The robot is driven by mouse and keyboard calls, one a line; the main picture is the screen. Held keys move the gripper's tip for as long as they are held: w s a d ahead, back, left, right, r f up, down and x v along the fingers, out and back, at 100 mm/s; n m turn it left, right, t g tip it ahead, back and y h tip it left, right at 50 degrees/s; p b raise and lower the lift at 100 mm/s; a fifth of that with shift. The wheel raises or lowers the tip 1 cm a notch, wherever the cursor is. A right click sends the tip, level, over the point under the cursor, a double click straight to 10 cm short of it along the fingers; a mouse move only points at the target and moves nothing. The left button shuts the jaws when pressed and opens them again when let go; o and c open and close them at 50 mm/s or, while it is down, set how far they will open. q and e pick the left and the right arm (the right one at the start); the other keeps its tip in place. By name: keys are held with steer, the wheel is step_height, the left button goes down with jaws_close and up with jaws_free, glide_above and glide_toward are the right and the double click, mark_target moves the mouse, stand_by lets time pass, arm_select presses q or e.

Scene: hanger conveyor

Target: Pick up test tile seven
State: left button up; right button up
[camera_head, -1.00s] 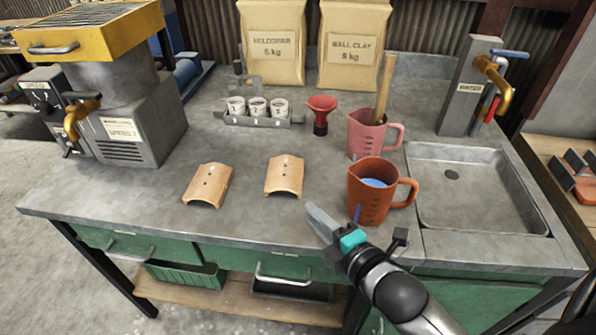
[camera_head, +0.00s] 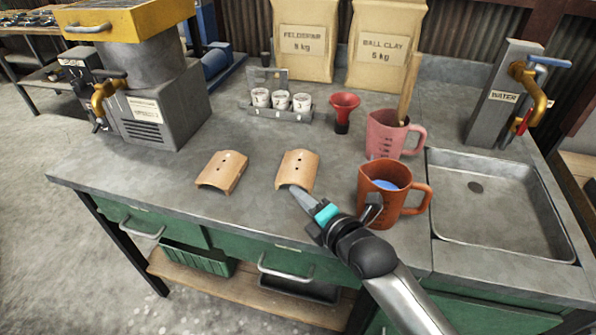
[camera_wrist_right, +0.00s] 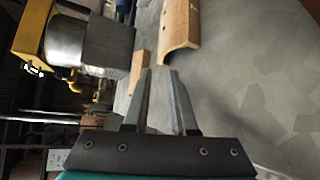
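Two curved tan tiles with small dark holes lie on the grey bench, a left tile (camera_head: 222,172) and a right tile (camera_head: 299,169). I cannot read a seven on either. My right gripper (camera_head: 298,196) is at the near edge of the right tile; in the head view its fingertips overlap that edge. In the right wrist view, the fingers (camera_wrist_right: 160,72) are apart with an empty gap, and the nearer tile (camera_wrist_right: 178,35) lies just beyond them. The other tile (camera_wrist_right: 138,72) shows farther back. My left gripper is not in view.
An orange jug (camera_head: 377,207) with blue liquid stands close to the right of my right gripper. Behind are a pink jug (camera_head: 383,142), a red funnel (camera_head: 344,105) and a rack of cups (camera_head: 272,112). A sink (camera_head: 500,245) is at right. The bench left of the tiles is clear.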

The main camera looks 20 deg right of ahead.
mark_target(285, 183)
steer(key=shift+b+x, duration=0.95)
steer(key=shift+x, duration=2.25)
steer(key=shift+f, duration=0.15)
steer(key=shift+c, duration=1.1)
jaws_close()
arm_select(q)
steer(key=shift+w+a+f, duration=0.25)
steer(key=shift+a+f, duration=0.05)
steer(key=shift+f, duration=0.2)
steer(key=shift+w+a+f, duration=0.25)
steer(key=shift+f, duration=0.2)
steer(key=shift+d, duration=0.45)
arm_select(e)
steer(key=shift+d, duration=0.1)
